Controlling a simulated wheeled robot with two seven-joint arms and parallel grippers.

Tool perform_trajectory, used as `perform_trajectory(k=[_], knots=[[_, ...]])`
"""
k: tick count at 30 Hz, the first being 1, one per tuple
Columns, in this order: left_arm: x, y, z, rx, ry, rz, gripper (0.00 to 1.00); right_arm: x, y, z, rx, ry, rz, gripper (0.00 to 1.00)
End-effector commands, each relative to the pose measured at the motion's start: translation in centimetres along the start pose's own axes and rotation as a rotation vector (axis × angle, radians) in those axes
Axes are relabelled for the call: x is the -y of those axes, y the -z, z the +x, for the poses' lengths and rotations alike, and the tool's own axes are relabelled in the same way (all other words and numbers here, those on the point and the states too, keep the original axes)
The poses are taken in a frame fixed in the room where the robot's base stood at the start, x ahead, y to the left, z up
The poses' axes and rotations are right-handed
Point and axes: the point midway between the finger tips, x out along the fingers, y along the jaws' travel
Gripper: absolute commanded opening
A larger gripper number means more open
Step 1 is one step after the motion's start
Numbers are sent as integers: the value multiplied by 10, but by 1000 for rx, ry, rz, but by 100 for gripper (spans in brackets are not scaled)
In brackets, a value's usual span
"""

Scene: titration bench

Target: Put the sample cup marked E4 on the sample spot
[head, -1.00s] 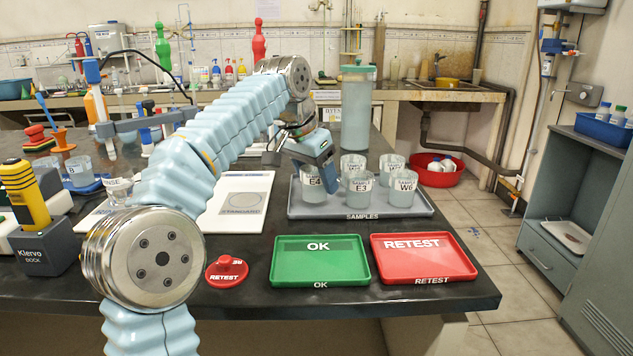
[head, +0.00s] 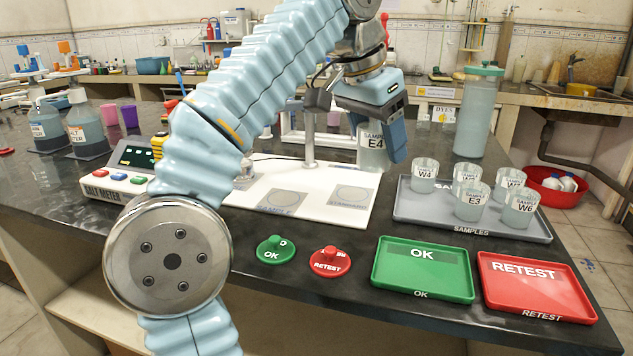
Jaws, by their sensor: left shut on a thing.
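My left gripper (head: 382,145) is shut on the sample cup marked E4 (head: 371,155), a translucent cup with a white label. It holds the cup upright, raised above the back right of the white board. The sample spot (head: 281,202) is a grey square with a ring and the word SAMPLE at the board's front left. A similar standard spot (head: 351,195) lies to its right. The cup is to the right of and behind the sample spot. Part of the cup is hidden by the gripper finger. My right gripper does not show.
The grey samples tray (head: 410,210) holds several cups, including E3 (head: 472,203) and W6 (head: 520,210). Green OK (head: 276,251) and red RETEST (head: 330,261) markers lie before the white board (head: 310,230). The salt meter (head: 115,185) stands left.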

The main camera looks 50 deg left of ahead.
Motion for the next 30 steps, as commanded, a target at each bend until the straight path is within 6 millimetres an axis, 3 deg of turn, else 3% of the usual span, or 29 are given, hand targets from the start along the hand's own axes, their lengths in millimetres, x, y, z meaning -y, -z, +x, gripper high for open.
perform_trajectory(k=[9,15,20,30], knots=[[55,-70,-30,0,345,-819,28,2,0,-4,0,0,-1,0],[69,-102,-49,-2,510,-1222,28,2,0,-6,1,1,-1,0],[82,-108,-47,1,554,-1335,28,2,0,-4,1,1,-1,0],[159,-90,10,2,555,-1336,28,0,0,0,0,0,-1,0]])
